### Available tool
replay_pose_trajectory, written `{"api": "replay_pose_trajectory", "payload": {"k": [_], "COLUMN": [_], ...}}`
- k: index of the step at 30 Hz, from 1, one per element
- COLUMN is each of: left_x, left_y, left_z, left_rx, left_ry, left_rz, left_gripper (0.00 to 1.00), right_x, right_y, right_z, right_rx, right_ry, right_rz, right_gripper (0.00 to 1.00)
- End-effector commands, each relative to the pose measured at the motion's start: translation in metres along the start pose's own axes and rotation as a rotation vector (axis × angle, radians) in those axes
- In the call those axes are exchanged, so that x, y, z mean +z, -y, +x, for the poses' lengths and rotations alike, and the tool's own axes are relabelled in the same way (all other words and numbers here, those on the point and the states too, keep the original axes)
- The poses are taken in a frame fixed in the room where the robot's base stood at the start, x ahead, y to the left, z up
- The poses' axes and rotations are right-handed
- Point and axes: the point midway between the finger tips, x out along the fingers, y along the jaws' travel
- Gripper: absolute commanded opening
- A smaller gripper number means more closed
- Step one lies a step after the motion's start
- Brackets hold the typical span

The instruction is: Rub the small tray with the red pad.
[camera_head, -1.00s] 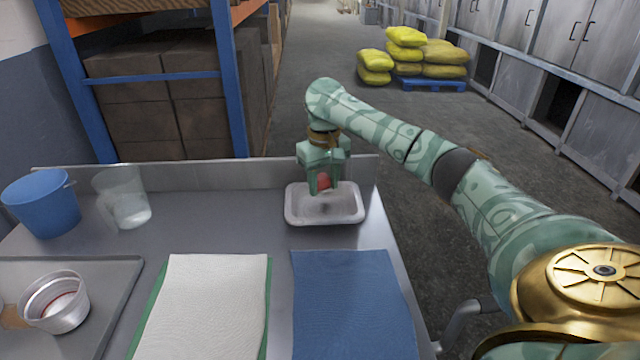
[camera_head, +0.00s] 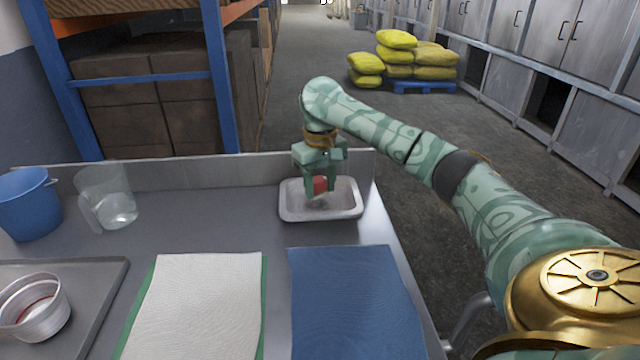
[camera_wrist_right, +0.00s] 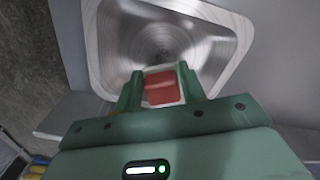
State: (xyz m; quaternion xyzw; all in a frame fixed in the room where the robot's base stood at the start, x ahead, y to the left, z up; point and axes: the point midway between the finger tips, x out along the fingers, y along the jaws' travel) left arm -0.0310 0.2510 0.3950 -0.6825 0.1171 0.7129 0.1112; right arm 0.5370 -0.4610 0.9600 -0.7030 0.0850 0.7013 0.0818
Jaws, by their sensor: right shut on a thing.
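The small tray (camera_head: 350,208) is a pale metal tray with a raised rim at the far right of the table. It fills much of the right wrist view (camera_wrist_right: 235,22), where its floor shows circular marks. The red pad (camera_head: 320,185) is between the fingers of my right gripper (camera_head: 319,187), which is shut on it, over the tray's floor. In the right wrist view the red pad (camera_wrist_right: 161,88) shows between the two green fingers, with a pale edge around it. Whether it touches the tray's floor I cannot tell. My left gripper is not in view.
A blue bucket (camera_head: 28,205) and a clear jug (camera_head: 108,200) stand at the back left. A large tray (camera_head: 95,290) holds a metal bowl (camera_head: 36,308) at the front left. A white cloth (camera_head: 195,300) and a blue cloth (camera_head: 352,300) lie in front.

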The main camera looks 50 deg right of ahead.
Motion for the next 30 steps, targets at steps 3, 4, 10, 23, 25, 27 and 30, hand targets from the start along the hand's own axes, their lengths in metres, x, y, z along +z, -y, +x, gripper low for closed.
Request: {"api": "replay_pose_trajectory", "payload": {"k": [3, 4, 10, 23, 25, 27, 30], "left_x": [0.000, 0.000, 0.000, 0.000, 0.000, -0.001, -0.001], "left_y": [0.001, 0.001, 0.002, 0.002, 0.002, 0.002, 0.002], "left_z": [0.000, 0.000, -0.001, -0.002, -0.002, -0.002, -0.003], "left_rx": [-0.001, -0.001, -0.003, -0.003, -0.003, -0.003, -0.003], "left_ry": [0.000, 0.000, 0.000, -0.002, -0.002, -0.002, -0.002], "left_rz": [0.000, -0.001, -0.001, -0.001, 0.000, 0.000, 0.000], "left_gripper": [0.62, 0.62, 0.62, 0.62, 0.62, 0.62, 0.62], "right_x": [0.000, 0.000, 0.000, 0.000, 0.000, 0.000, 0.000], "right_y": [0.000, 0.000, 0.000, 0.000, 0.000, 0.000, 0.000], "right_z": [0.001, 0.002, 0.005, 0.015, 0.016, 0.017, 0.019], "right_rx": [0.000, 0.000, -0.002, -0.001, 0.000, 0.000, 0.000], "right_ry": [0.001, 0.001, 0.001, 0.002, 0.002, 0.001, 0.001], "right_rz": [0.000, 0.000, 0.001, 0.001, 0.001, 0.000, 0.000], "right_gripper": [0.18, 0.18, 0.18, 0.18, 0.18, 0.18, 0.18]}}
